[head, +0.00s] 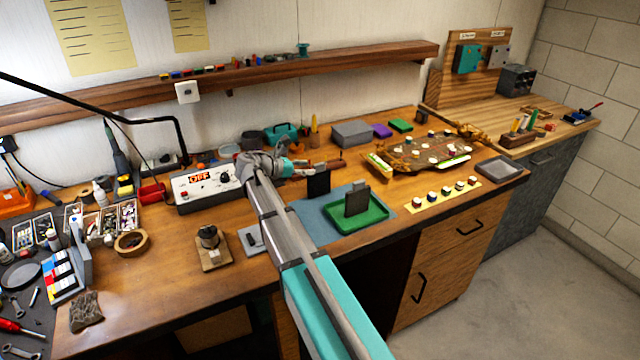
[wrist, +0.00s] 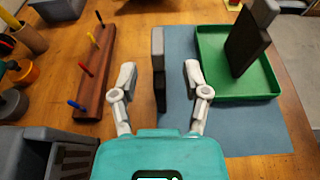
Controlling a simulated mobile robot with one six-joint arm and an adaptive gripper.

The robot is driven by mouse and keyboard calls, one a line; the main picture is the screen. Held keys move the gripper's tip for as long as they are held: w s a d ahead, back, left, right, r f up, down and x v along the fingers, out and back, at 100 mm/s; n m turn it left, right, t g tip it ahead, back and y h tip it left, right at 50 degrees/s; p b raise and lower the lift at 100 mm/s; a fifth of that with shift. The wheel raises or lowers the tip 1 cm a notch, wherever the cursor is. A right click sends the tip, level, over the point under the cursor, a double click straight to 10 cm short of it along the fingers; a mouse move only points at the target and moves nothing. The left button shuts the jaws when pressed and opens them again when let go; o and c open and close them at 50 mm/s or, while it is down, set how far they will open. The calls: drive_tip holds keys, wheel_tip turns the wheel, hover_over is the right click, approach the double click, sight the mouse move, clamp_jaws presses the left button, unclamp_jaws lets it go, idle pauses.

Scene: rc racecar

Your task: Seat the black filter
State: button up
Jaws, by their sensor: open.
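A thin black slab (head: 318,184), which looks like the black filter, stands upright at the edge of a blue mat (head: 312,222). In the wrist view the slab (wrist: 158,70) shows nearly edge-on, with a lighter grey end. My gripper (wrist: 160,77) is open, with one finger on each side of the slab and a visible gap on both sides. In the head view my gripper (head: 308,172) is beside the slab's top, partly hidden by my arm. A green tray (head: 376,217) on the mat holds a second dark upright slab (head: 357,201) with a grey tab.
A wooden rack with coloured pegs (wrist: 96,62) stands left of my gripper in the wrist view. A white box marked OFF (head: 205,188) is left of my gripper in the head view. Bare table lies between the mat and the row of small blocks (head: 445,192).

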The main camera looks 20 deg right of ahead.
sight(319, 171)
drive_tip(key=shift+f+b+x, duration=0.1)
drive_tip(key=shift+b+x, duration=0.3)
drive_tip(key=shift+x, duration=0.6)
drive_tip(key=shift+f+b+x, duration=0.15)
drive_tip(key=shift+b+x, duration=0.2)
drive_tip(key=shift+x, duration=0.6)
drive_tip(key=shift+w+d+f, duration=0.1)
drive_tip(key=shift+d, duration=0.5)
clamp_jaws()
